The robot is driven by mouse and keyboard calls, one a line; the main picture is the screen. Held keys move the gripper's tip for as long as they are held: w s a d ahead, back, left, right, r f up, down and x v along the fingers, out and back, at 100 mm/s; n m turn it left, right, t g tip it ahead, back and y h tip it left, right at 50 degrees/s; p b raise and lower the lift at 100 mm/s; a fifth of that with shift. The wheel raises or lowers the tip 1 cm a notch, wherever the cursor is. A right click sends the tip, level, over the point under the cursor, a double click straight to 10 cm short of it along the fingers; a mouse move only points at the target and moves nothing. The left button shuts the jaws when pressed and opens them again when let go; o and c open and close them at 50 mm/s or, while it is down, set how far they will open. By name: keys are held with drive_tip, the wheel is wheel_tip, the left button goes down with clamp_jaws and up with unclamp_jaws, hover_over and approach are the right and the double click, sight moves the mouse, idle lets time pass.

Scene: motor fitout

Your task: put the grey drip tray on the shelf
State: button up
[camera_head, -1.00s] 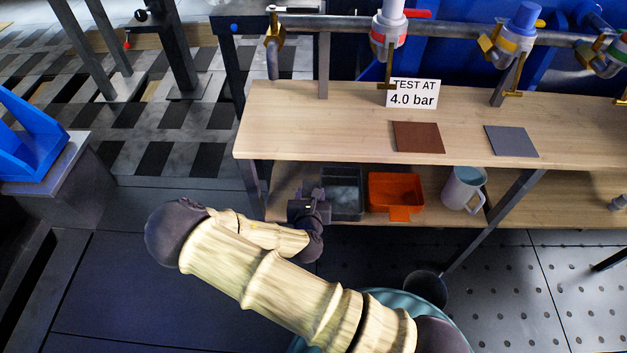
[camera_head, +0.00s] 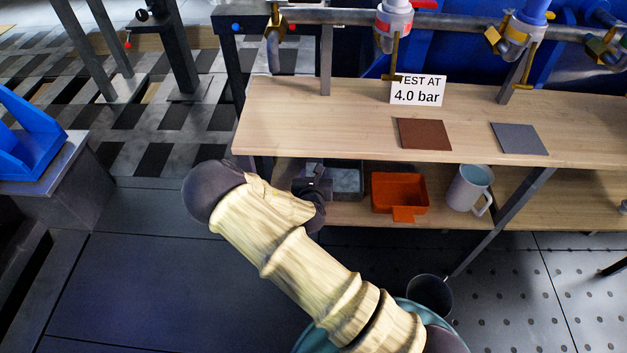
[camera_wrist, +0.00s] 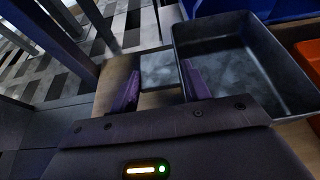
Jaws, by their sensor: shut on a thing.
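The grey drip tray (camera_head: 347,194) is a dark, shallow, open box, at the lower shelf (camera_head: 350,216) under the wooden bench top, left of an orange tray. My gripper (camera_head: 324,186) is at its left side, partly hidden by my arm. In the wrist view the tray (camera_wrist: 262,104) is upright and empty, with a flat grey tab (camera_wrist: 158,70) at its left. My gripper's purple fingers (camera_wrist: 160,88) flank this tab and are shut on the tray. I cannot tell whether the tray touches the shelf board.
The orange tray (camera_head: 399,190) stands close to the right of the grey one, then a light mug (camera_head: 468,188). The bench top (camera_head: 300,110) is close above. A slanted steel brace (camera_head: 505,215) is right of the mug. A dark bucket (camera_head: 430,294) is on the floor.

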drive_tip(key=shift+f, duration=0.5)
drive_tip(key=shift+f, duration=0.1)
drive_tip(key=o, duration=1.5)
drive_tip(key=shift+s+r, duration=0.2)
drive_tip(key=p+v, duration=0.3)
drive_tip(key=v, duration=0.8)
drive_tip(key=shift+s+p, duration=0.3)
drive_tip(key=shift+r, duration=0.1)
